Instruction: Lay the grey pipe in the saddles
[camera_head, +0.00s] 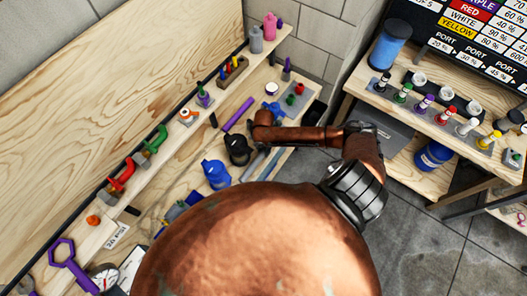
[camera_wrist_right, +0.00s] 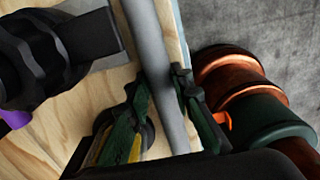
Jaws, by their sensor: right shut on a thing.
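The grey pipe (camera_wrist_right: 158,65) runs lengthwise through the right wrist view, over or close above a pale wooden surface. My right gripper (camera_wrist_right: 165,97) is shut on it, with one green finger on each side. The pipe's far end leaves the top of that view and its near end is hidden by the gripper. In the head view a slim grey length (camera_head: 254,164), which looks like the pipe, lies at the bench's right end below my copper wrist. The fingers cannot be made out there. I cannot make out the saddles surely. My left gripper is not in view.
A black housing (camera_head: 237,150) and a blue housing (camera_head: 215,174) stand close left of the pipe. A purple bar (camera_head: 238,115) lies behind them. A small grey tray (camera_head: 290,102) holds red and green parts. A second bench (camera_head: 400,108) stands right, across open floor.

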